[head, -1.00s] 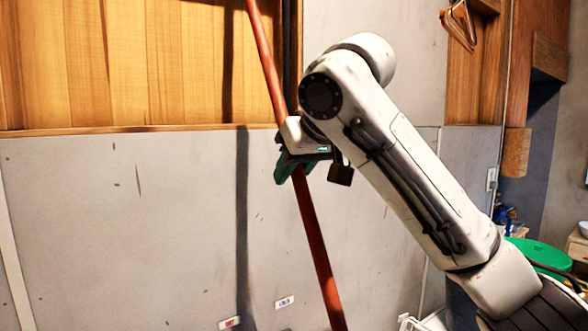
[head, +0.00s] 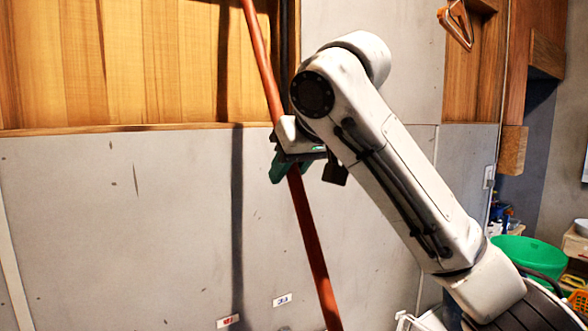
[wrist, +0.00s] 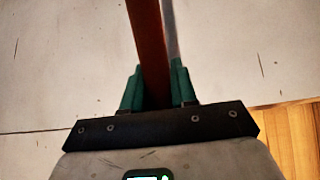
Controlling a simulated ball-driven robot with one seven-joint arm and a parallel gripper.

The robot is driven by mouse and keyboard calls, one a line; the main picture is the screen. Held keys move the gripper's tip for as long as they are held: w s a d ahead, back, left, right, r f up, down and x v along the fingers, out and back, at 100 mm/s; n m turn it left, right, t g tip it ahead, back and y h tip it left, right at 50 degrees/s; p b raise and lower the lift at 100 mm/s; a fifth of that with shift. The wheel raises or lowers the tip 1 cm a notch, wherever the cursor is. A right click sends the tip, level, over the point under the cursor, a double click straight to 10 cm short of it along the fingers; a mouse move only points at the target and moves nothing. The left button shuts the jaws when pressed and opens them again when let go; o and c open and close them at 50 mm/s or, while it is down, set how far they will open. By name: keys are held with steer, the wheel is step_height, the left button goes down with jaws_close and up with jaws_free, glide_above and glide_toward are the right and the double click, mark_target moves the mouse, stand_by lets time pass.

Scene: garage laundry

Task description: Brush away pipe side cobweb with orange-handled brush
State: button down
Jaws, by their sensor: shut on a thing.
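My gripper (head: 284,165) is shut on a long orange-brown handle (head: 310,235), which I take to be the brush's handle. The handle stands steeply, leaning to the left at its top, and runs out of the head view above and below. In the wrist view the handle (wrist: 148,45) passes between the green fingers of my gripper (wrist: 158,88). The brush's head is out of view. No cobweb and no clear pipe can be made out in either view.
A grey wall (head: 120,220) with wood panelling (head: 110,65) above stands behind the handle. Two small labels (head: 228,321) are low on the wall. At the right are a green tub (head: 528,257), an orange basket (head: 577,300) and an orange hanger (head: 455,22) up high.

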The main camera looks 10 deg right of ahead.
steer(key=shift+s+a, duration=0.15)
steer(key=shift+a, duration=0.35)
steer(key=shift+d, duration=0.15)
steer(key=shift+w+d, duration=0.25)
steer(key=shift+d, duration=0.4)
steer(key=shift+w+d, duration=0.25)
steer(key=shift+d, duration=0.4)
steer(key=shift+s+a, duration=0.2)
steer(key=shift+a, duration=0.55)
